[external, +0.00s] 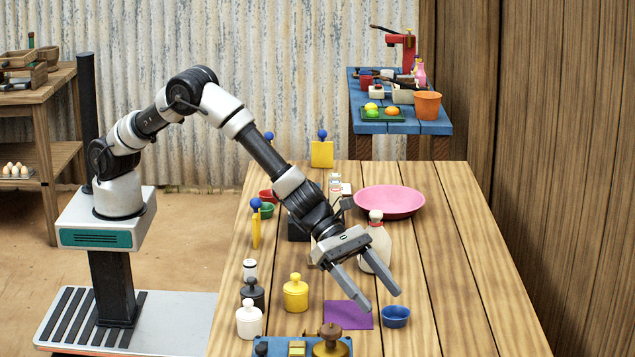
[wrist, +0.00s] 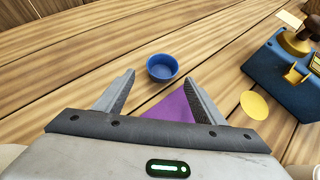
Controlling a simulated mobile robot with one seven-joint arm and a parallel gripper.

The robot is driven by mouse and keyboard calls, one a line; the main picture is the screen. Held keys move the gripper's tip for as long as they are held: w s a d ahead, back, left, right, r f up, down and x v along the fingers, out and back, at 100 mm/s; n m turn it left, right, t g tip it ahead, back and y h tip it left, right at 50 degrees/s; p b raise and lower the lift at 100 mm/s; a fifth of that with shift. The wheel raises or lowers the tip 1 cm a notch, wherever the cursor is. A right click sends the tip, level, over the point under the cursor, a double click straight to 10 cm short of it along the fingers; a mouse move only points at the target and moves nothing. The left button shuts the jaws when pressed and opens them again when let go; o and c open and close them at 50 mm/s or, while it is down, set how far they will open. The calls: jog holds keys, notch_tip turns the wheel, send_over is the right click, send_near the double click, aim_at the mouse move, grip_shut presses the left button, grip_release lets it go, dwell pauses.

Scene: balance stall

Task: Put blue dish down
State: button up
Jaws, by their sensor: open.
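The blue dish (external: 396,316) is a small round bowl standing upright on the wooden table, just right of a flat purple mat (external: 345,315). In the wrist view the dish (wrist: 162,68) sits beyond the fingertips, and the purple mat (wrist: 172,108) shows between the fingers. The dish looks empty. My gripper (external: 382,299) is open and empty, apart from the dish, with its fingers pointing down above the table near the mat and dish. It also shows in the wrist view (wrist: 158,80).
A white jug (external: 376,245) stands behind my gripper, with a pink plate (external: 389,201) farther back. A yellow jar (external: 296,293) and a white jar (external: 249,320) stand left. A blue board (external: 270,346) with brass pieces is at the front. The table right of the dish is clear.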

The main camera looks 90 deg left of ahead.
jog(key=x, duration=0.2)
jog(key=p+x, duration=0.1)
jog(key=x, duration=0.2)
jog(key=shift+d+r, duration=0.2)
jog(key=shift+r, duration=0.15)
jog(key=c, duration=1.2)
jog(key=shift+o, duration=0.2)
jog(key=r+p, duration=0.1)
jog(key=r, duration=0.2)
jog(key=r+p, duration=0.2)
jog(key=r, duration=0.1)
jog(key=r+p, duration=0.1)
jog(key=r, duration=0.2)
jog(key=shift+s+a+p, duration=0.2)
jog(key=shift+s+p, duration=0.15)
jog(key=shift+p, duration=0.05)
jog(key=s+a+f+n+t+y+b, duration=0.1)
jog(key=s+a+f+b, duration=0.1)
jog(key=a, duration=0.1)
jog(key=n+t+y+b, duration=0.1)
jog(key=n+y+b, duration=0.2)
jog(key=n+b, duration=0.15)
send_over(370, 292)
notch_tip(370, 292, down, 2)
jog(key=shift+f+m+b, duration=0.1)
jog(key=shift+m+b, duration=0.2)
jog(key=shift+m, duration=0.15)
jog(key=shift+f+b, duration=0.65)
jog(key=shift+f, duration=1.55)
